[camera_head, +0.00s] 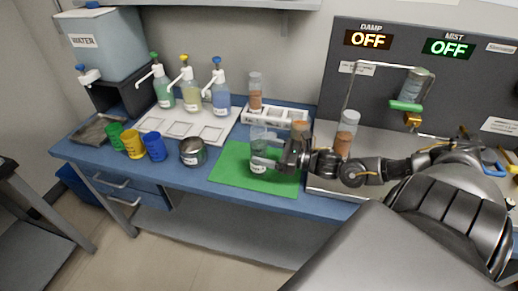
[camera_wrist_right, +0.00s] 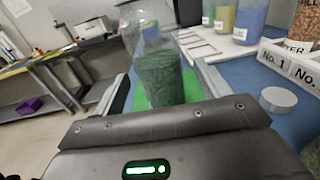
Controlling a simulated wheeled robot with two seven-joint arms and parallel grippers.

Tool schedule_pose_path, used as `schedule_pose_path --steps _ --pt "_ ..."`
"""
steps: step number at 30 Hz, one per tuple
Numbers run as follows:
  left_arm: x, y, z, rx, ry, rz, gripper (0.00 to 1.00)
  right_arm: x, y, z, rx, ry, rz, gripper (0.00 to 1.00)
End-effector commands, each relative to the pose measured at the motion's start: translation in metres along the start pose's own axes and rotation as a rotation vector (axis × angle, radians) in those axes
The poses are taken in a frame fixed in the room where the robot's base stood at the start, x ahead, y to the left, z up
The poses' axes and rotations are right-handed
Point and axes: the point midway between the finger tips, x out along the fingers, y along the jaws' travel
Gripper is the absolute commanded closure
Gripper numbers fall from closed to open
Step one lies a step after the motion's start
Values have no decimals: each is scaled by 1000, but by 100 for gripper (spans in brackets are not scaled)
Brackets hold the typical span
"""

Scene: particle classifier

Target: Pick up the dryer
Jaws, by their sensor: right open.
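A clear jar (camera_head: 258,167) with a small white label stands upright on the green mat (camera_head: 228,165); I cannot read whether the label names it as the dryer. In the right wrist view the jar (camera_wrist_right: 163,78) holds dark green grains and stands between my two fingers. My right gripper (camera_head: 278,156) is open at the jar's right side, its fingers reaching left towards and partly along the jar. I cannot tell whether they touch it. Part of the jar is hidden behind the gripper in the head view. My left gripper is not in view.
A white rack (camera_head: 275,115) with grain tubes stands behind the mat. A dark tin (camera_head: 192,152), coloured cups (camera_head: 132,144) and pump bottles (camera_head: 190,88) stand to the left. A grey panel machine (camera_head: 450,75) with a tube on a frame is at right.

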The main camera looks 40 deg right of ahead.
Motion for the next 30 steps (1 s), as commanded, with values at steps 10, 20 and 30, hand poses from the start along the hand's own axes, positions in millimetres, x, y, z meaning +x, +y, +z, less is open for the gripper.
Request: schedule_pose_path --steps 10,20,30 --pt "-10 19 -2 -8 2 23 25 38 -1 -1 1 -2 0 25" --pt "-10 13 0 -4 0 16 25 40 0 -2 1 0 0 33" --pt "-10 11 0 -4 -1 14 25 40 0 -2 1 0 0 77"
